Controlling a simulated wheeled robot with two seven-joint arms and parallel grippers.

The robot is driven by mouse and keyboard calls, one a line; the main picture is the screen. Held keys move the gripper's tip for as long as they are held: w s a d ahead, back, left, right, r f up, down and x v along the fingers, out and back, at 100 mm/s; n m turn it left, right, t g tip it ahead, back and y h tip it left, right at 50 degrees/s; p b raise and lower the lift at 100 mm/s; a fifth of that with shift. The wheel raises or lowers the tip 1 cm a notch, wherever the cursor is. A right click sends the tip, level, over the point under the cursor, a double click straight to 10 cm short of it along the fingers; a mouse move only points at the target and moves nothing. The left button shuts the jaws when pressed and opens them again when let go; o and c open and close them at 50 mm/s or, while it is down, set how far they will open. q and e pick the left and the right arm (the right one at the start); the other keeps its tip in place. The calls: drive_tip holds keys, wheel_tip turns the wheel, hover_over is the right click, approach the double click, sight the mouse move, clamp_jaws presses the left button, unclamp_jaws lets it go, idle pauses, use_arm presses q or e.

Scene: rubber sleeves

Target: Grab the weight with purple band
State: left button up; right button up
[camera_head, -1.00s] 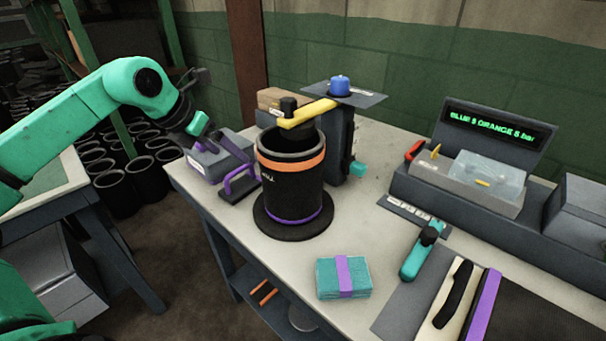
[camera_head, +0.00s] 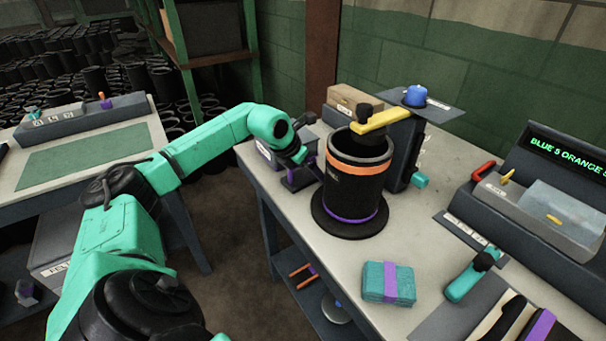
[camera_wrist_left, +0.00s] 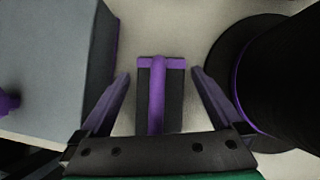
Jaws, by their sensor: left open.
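The weight with the purple band is a dark block with a purple handle and band. In the left wrist view this weight (camera_wrist_left: 157,97) lies on the pale tabletop between my fingers. In the head view the weight (camera_head: 293,183) is partly hidden by my gripper, just left of the black cylinder. My left gripper (camera_wrist_left: 160,76) is open, with one finger on each side of the weight and gaps visible on both sides. I cannot tell its exact height above the handle. In the head view my left gripper (camera_head: 302,157) is over the weight. My right gripper is not in view.
The black cylinder (camera_head: 357,190) with orange and purple bands stands on a round base close to the right. A grey box (camera_wrist_left: 55,65) is close on the left. A teal cloth (camera_head: 375,283) lies nearer the table's front edge.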

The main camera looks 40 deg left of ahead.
use_arm(q)
drive_tip(key=shift+r, duration=0.1)
clamp_jaws()
